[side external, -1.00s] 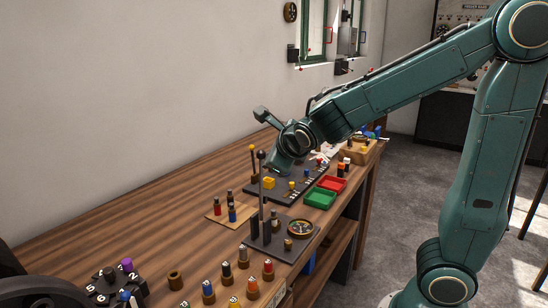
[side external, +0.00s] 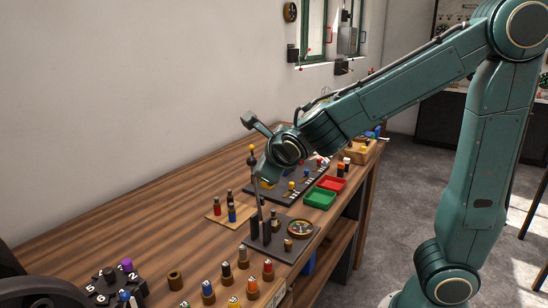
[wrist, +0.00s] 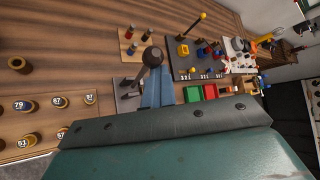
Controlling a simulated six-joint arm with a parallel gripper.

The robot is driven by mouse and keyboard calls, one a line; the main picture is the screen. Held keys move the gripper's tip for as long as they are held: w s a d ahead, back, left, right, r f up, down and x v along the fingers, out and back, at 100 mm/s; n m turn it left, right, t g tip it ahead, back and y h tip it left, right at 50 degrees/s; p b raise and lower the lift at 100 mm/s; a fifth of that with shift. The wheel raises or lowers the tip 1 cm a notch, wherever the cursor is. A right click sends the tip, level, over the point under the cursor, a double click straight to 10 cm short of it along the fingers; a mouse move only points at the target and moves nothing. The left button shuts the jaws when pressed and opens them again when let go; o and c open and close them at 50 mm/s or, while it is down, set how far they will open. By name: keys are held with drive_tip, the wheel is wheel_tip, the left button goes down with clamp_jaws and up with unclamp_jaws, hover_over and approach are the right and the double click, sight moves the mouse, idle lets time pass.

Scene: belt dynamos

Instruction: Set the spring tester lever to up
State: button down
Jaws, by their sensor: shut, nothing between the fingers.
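The spring tester is a dark base plate (side external: 284,250) with upright posts and a round dial (side external: 300,228) in the side view. Its thin lever (side external: 257,190) rises from between the posts, leaning slightly left, with a dark ball knob (side external: 252,160) on top. In the wrist view the knob (wrist: 152,57) stands large just beyond my fingers. My gripper (side external: 268,178) is shut and empty, right beside the upper lever. Its blue-grey fingers show in the wrist view (wrist: 157,92). I cannot tell whether they touch the lever.
A wooden pad (side external: 229,214) with small cylinders lies left of the tester. Behind are a dark board (side external: 283,190), a green tray (side external: 320,199) and a red tray (side external: 332,184). Several numbered pegs (side external: 208,290) stand in front. The left tabletop is mostly clear.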

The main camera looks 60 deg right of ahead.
drive_tip(key=shift+w+a+r, duration=0.15)
drive_tip(key=shift+a, duration=0.2)
drive_tip(key=v, duration=1.3)
drive_tip(key=shift+s, duration=0.45)
drive_tip(key=shift+d, duration=0.15)
drive_tip(key=shift+d, duration=0.1)
